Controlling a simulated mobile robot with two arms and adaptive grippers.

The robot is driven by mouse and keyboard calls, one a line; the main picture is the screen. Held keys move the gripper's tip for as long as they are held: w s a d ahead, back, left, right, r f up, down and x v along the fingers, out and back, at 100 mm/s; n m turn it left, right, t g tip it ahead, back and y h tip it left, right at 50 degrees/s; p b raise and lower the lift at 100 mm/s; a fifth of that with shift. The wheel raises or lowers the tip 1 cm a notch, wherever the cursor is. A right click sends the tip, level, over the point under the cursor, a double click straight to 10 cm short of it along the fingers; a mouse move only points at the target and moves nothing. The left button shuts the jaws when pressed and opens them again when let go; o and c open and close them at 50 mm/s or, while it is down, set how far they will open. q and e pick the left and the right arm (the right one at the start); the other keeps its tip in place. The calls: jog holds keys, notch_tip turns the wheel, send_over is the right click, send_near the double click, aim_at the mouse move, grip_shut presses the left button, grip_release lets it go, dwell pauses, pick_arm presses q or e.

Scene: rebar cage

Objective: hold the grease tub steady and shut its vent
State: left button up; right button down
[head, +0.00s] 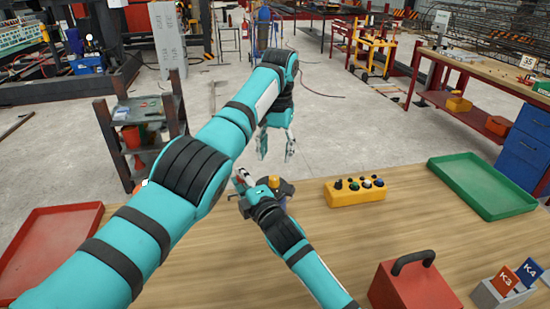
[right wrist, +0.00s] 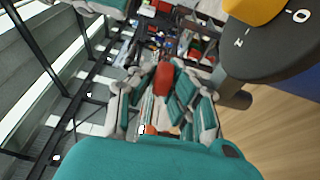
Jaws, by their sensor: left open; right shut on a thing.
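The grease tub (head: 286,187) stands on the wooden table, dark, with an orange knob (head: 273,181) on top, partly hidden by my right arm. In the right wrist view its dark lid (right wrist: 270,60) carries I and O marks beside the yellow-orange knob (right wrist: 252,8). My right gripper (head: 242,178) is at the tub's left side, shut on a red handle-like piece (right wrist: 164,78). How that piece joins the tub is hidden. My left gripper (head: 277,154) hangs open and empty above and behind the tub, fingers pointing down, apart from the knob.
A yellow button box (head: 355,194) stands right of the tub. A green tray (head: 481,188), a red tray (head: 50,240), a red box with black handle (head: 413,285) and a card holder (head: 500,293) lie around. The table between the tub and red box is clear.

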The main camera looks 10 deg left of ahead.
jog(key=c, duration=1.3)
grip_release()
jog(key=shift+o, duration=0.2)
jog(key=shift+f, duration=0.15)
jog(key=shift+s, duration=0.1)
